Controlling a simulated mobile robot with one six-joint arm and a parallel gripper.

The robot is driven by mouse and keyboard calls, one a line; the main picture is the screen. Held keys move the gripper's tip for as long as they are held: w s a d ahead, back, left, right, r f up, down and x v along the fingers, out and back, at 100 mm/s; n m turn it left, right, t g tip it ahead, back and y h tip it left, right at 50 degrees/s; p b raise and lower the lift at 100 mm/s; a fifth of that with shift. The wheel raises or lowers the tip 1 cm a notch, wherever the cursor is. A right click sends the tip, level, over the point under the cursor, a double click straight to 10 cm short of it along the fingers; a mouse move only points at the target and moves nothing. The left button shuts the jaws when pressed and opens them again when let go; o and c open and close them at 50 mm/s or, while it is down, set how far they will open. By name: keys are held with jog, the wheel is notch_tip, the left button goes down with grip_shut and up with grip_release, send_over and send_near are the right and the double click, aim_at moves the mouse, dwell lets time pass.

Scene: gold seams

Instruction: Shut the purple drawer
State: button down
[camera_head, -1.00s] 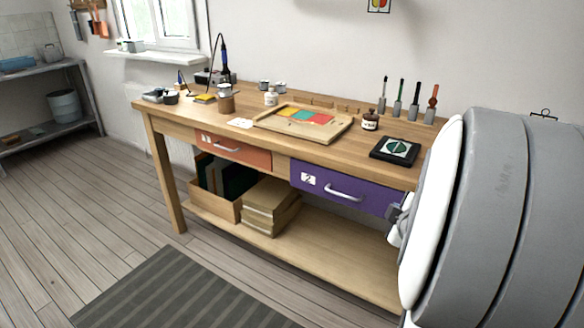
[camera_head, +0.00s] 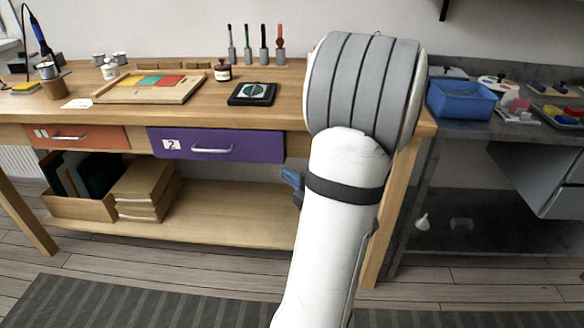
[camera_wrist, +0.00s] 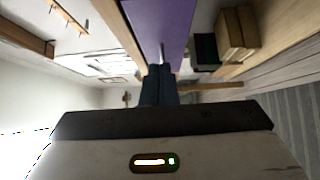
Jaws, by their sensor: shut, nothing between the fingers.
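The purple drawer (camera_head: 190,152) is in the right part of the workbench front in the head view, with a label "2" and a silver handle (camera_head: 212,150). Its front looks slightly forward of the bench front; how far it is out is hard to tell. In the wrist view the purple front (camera_wrist: 165,18) fills the top middle, with the handle (camera_wrist: 162,52) edge-on just beyond my fingertips. My gripper (camera_wrist: 160,72) is shut and empty, pointing toward the drawer; contact cannot be told. In the head view my arm hides most of the gripper; a bluish part (camera_head: 291,178) shows right of and below the drawer.
An orange drawer (camera_head: 90,140) is left of the purple one. Books and a box (camera_head: 80,207) stand on the lower shelf (camera_head: 230,215). A tray (camera_head: 105,98) and a dark square pad (camera_head: 252,94) lie on top. A grey bench with a blue bin (camera_head: 460,102) is at right.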

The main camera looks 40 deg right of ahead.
jog(key=b, duration=0.1)
send_near(263, 147)
jog(key=w+a, duration=0.3)
jog(key=w+d, duration=0.1)
jog(key=d, duration=0.1)
jog(key=shift+w+d+b, duration=0.3)
jog(key=shift+w, duration=0.1)
jog(key=shift+w+d, duration=0.5)
jog(key=shift+w, duration=0.1)
